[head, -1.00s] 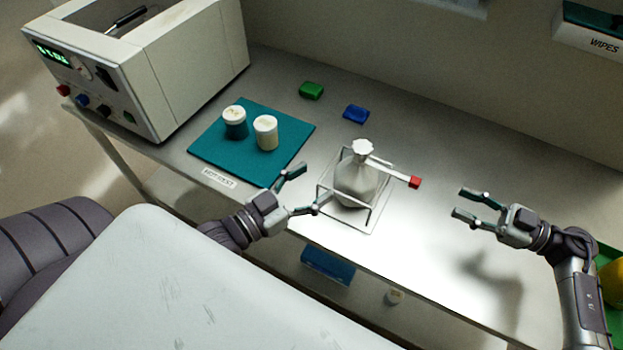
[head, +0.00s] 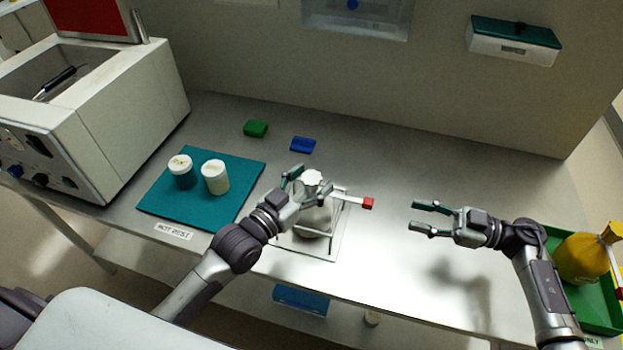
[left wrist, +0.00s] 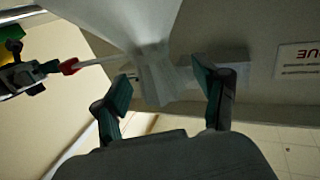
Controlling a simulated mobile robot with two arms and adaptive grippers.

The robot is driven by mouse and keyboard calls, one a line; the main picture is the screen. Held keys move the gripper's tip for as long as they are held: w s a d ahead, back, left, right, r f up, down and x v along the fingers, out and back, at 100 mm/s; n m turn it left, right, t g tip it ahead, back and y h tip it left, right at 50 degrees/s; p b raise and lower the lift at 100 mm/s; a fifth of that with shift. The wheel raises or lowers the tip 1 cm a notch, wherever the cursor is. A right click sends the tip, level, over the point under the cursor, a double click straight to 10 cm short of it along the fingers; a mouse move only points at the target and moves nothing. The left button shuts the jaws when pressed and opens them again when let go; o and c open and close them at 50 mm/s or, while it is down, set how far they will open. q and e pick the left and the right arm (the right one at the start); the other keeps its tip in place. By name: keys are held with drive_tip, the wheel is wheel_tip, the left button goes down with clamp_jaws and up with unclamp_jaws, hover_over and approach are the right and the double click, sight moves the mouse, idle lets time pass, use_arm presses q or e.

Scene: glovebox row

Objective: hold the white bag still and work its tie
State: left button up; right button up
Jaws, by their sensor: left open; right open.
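The white bag (head: 315,218) stands upright in a wire holder on the bench, its gathered top (head: 312,177) uppermost. Its tie, a pale strip with a red end (head: 368,203), sticks out to the right. My left gripper (head: 309,182) is open at the bag's neck, one finger on each side. In the left wrist view the gathered white neck (left wrist: 155,78) lies between the open fingers, and the tie's red end (left wrist: 69,66) shows at left. Whether the fingers touch the bag I cannot tell. My right gripper (head: 424,218) is open and empty, right of the red end and apart from it.
A teal mat (head: 235,208) with two white-lidded jars (head: 215,177) lies left of the bag. Green (head: 256,129) and blue (head: 303,145) blocks lie behind. A boxy instrument (head: 95,115) stands far left.

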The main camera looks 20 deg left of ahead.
sight(368, 201)
use_arm(q)
drive_tip(key=shift+w, duration=0.1)
drive_tip(key=shift+c, duration=0.3)
clamp_jaws()
idle(0.4)
idle(0.5)
use_arm(e)
drive_tip(key=shift+o, duration=0.6)
drive_tip(key=shift+m, duration=0.7)
drive_tip(key=a, duration=1.1)
drive_tip(key=shift+a+r, duration=0.25)
drive_tip(key=shift+a, duration=0.1)
